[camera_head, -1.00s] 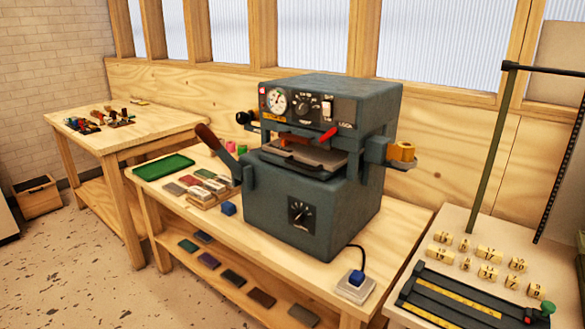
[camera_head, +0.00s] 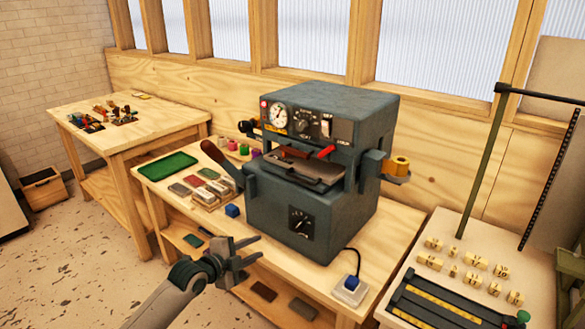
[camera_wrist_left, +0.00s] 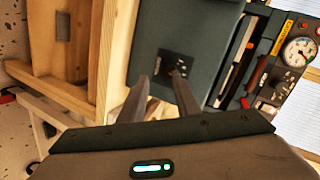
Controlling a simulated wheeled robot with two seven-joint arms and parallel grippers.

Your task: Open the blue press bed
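The blue-grey press (camera_head: 335,110) stands on the wooden bench. Its flat grey bed (camera_head: 310,172) sits in the front opening, with a red handle (camera_head: 325,151) above it. A lever with a brown grip (camera_head: 214,153) leans out at the press's left side. My left gripper (camera_head: 259,248) is open and empty in front of the bench, left of and below the press's lower dial (camera_head: 302,223). In the left wrist view its two fingers (camera_wrist_left: 160,80) are apart, with the press body (camera_wrist_left: 205,50) beyond them. My right gripper is not in view.
A corded blue-button box (camera_head: 350,290) sits at the bench's front right. A yellow roll (camera_head: 397,166) is at the press's right side. Floor is clear at front left.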

